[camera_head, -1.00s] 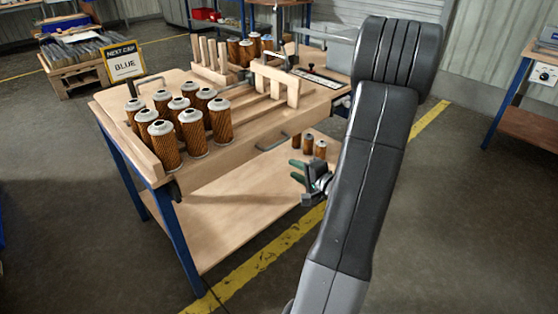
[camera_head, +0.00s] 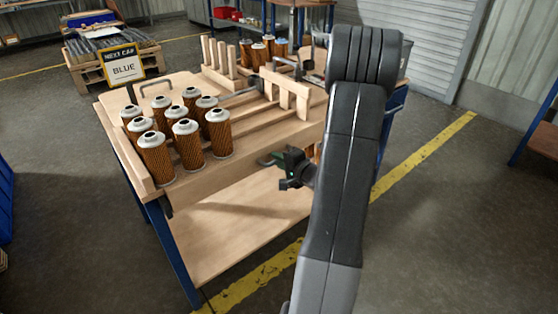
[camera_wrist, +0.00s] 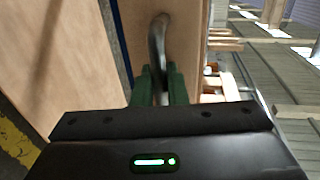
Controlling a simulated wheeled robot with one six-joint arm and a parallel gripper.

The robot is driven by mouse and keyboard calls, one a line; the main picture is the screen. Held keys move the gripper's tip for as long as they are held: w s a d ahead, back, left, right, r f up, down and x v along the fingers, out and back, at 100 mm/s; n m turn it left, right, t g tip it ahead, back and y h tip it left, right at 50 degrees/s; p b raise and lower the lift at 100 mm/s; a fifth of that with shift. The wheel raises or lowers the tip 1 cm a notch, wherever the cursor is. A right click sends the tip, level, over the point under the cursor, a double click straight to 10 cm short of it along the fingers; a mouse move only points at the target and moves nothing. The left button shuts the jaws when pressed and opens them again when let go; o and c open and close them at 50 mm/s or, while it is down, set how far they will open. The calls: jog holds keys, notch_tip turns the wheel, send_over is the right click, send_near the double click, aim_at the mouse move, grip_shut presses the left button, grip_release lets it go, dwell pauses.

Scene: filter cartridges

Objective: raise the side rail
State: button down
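The side rail (camera_head: 243,160) is the long wooden board along the near side of the filter bench. A bent grey metal handle (camera_wrist: 157,38) stands out from the wood in the wrist view. My gripper (camera_head: 272,160) is at this handle, against the rail's front face in the head view. In the wrist view its two green fingers (camera_wrist: 160,85) lie on either side of the handle bar. The gap around the bar is too small to tell whether they press on it. My arm hides the rail's right end.
Several orange filter cartridges (camera_head: 187,144) with pale caps stand on the bench top behind the rail. Wooden posts (camera_head: 219,57) and a slotted wooden frame (camera_head: 286,92) stand farther back. A lower shelf (camera_head: 225,240) lies below.

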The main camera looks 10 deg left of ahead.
aim_at(279, 145)
jog(key=shift+r, duration=0.1)
jog(key=shift+w+r, duration=0.1)
jog(key=shift+r, duration=2.55)
jog(key=c, duration=1.6)
grip_release()
jog(key=shift+r, duration=0.15)
jog(key=shift+o, duration=0.2)
jog(key=v, duration=1.4)
jog(key=shift+f, duration=0.2)
